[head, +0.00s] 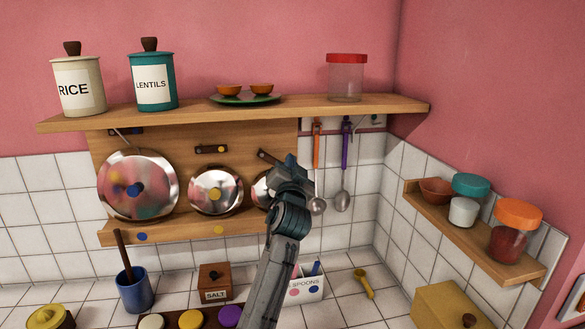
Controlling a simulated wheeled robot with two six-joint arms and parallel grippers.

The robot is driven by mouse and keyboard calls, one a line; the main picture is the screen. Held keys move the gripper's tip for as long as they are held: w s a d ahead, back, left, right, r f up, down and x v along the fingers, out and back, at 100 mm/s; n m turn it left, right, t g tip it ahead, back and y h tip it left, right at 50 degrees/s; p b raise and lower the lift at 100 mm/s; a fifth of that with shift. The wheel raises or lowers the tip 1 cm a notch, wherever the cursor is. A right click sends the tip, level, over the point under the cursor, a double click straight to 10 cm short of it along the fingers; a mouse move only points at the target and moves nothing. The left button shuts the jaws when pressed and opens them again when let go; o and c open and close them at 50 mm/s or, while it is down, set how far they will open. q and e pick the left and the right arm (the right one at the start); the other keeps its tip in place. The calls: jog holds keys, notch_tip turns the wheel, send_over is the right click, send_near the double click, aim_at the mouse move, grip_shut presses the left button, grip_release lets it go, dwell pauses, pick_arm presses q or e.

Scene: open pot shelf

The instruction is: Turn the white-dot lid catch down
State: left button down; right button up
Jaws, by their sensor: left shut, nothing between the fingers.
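A dark lid catch (267,157) on the wooden rack slants down to the right above the rightmost lid. Its right end meets or passes behind my left gripper (289,168), so I cannot tell whether they touch. My left gripper is shut and empty, raised in front of the rack's right end. The rightmost steel lid (259,190) is mostly hidden behind my arm. No white dot shows; that spot below the lid is covered by my arm. My right gripper is not in view.
The middle catch (211,149) lies level above the middle lid (216,190); the large lid (138,185) hangs left. The shelf (240,108) overhangs the rack. Ladles (317,205) hang close right. Below stand a salt box (214,280) and a spoons box (306,287).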

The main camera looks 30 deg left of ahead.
aim_at(271, 160)
pick_arm(q)
jog(key=w+a+f+b, duration=0.1)
jog(key=w+a, duration=0.2)
jog(key=a, duration=0.1)
jog(key=shift+w+a+f+b, duration=0.3)
jog(key=shift+w+a+f, duration=0.05)
jog(key=shift+w, duration=0.05)
